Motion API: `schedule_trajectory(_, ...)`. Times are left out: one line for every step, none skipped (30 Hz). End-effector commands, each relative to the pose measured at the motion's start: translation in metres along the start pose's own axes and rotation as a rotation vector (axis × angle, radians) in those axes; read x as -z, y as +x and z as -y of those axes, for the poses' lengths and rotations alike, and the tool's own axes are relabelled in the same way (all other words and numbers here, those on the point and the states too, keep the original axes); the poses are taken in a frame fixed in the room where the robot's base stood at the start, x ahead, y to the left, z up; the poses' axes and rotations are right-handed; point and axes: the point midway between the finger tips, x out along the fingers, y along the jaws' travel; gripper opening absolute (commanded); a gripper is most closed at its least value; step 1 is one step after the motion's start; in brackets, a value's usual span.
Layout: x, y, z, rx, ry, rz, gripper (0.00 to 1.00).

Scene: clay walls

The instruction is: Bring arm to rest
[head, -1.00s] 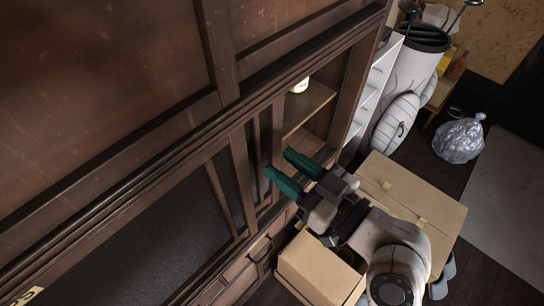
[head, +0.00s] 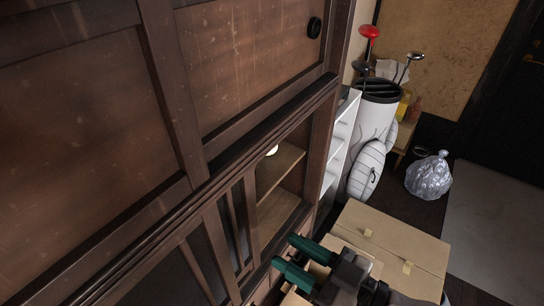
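My gripper (head: 283,256) is in the lower middle of the head view, in front of the dark wooden cabinet (head: 160,110). Its two green fingers are spread apart with a gap between them, and I see nothing held there. The fingers point left towards the cabinet's lower front, beside the slatted sliding door (head: 228,236). Only the end of my arm shows; the rest is cut off by the bottom edge of the picture.
A closed cardboard box (head: 395,242) stands close right of my gripper. An open cabinet shelf (head: 275,172) holds a small pale item. Behind are a white shelf unit (head: 342,135), a golf bag (head: 378,115) and a silver bag (head: 429,176). Grey floor matting (head: 495,230) at right is clear.

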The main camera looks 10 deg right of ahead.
Motion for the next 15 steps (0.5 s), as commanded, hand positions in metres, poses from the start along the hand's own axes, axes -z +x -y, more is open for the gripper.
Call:
schedule_trajectory(0.000, 0.000, 0.000, 0.000, 0.000, 0.000, 0.38)
schedule_trajectory(0.000, 0.000, 0.000, 0.000, 0.000, 0.001, 0.38)
schedule_trajectory(-0.002, 0.000, 0.000, 0.000, 0.002, 0.008, 0.38)
schedule_trajectory(-0.005, -0.001, -0.001, 0.000, 0.006, 0.021, 0.38)
schedule_trajectory(-0.011, -0.002, -0.001, -0.002, 0.012, 0.041, 0.38)
schedule_trajectory(-0.021, -0.004, -0.002, -0.005, 0.024, 0.081, 0.38)
schedule_trajectory(-0.031, -0.007, -0.003, -0.008, 0.038, 0.122, 0.38)
schedule_trajectory(-0.043, -0.011, -0.005, -0.013, 0.053, 0.172, 0.38)
schedule_trajectory(-0.063, -0.018, -0.007, -0.026, 0.081, 0.253, 0.38)
schedule_trajectory(-0.079, -0.026, -0.009, -0.039, 0.106, 0.322, 0.38)
schedule_trajectory(-0.096, -0.035, -0.011, -0.055, 0.133, 0.397, 0.38)
schedule_trajectory(-0.119, -0.049, -0.014, -0.084, 0.175, 0.503, 0.38)
schedule_trajectory(-0.137, -0.062, -0.016, -0.110, 0.209, 0.585, 0.38)
schedule_trajectory(-0.152, -0.075, -0.018, -0.140, 0.244, 0.664, 0.38)
schedule_trajectory(-0.172, -0.095, -0.020, -0.186, 0.289, 0.769, 0.38)
